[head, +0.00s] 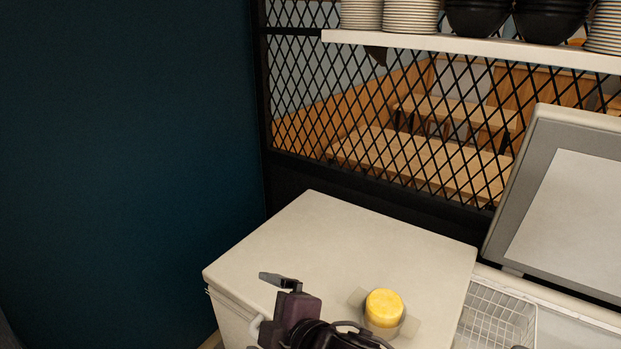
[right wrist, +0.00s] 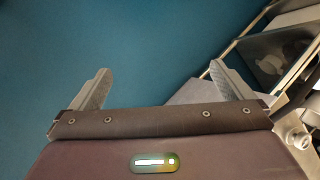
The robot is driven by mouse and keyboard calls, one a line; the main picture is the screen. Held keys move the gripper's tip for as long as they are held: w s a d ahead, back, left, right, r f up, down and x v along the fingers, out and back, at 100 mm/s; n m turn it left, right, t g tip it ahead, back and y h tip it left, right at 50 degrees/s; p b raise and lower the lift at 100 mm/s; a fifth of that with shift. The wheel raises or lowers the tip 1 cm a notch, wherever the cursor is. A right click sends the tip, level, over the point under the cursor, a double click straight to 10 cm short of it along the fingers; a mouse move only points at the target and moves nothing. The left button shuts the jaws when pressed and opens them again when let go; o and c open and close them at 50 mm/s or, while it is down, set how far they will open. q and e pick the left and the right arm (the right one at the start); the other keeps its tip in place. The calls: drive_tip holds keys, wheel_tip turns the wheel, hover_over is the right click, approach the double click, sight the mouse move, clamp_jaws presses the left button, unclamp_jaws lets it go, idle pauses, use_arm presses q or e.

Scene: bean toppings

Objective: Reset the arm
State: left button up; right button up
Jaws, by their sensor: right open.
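My right gripper (head: 280,281) is at the bottom centre of the head view, in front of and above the white counter top. In the right wrist view my right gripper (right wrist: 160,72) has its two fingers wide apart, with nothing between them. Past the fingers that view shows mostly a plain blue wall. My left gripper is not in view.
A clear container with yellow contents (head: 384,307) stands on the white top (head: 330,240), right of my gripper. A freezer with a raised lid (head: 570,190) and wire basket (head: 495,318) is at right. A shelf (head: 470,44) holds plates and bowls. A dark blue wall (head: 120,160) fills the left.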

drive_tip(key=s+d+f+m+g+h, duration=0.1)
drive_tip(key=d+f+m+h, duration=0.3)
drive_tip(key=d, duration=0.3)
drive_tip(key=s+d+f+m+h, duration=0.1)
drive_tip(key=d+f+m+h, duration=0.1)
drive_tip(key=d+f+m, duration=0.45)
drive_tip(key=s+d+f+m+g+h, duration=0.3)
drive_tip(key=s+d+f+m+g, duration=0.35)
drive_tip(key=s+d, duration=0.5)
wheel_tip(320, 180, down, 31)
drive_tip(key=d+b, duration=0.2)
drive_tip(key=s+d+f+g+b, duration=0.1)
drive_tip(key=s+d+f, duration=0.2)
drive_tip(key=s+f, duration=1.6)
drive_tip(key=shift+s+f+m, duration=0.3)
drive_tip(key=shift+s+f, duration=0.1)
drive_tip(key=shift+f, duration=0.05)
drive_tip(key=shift+d, duration=0.1)
drive_tip(key=shift+c, duration=0.3)
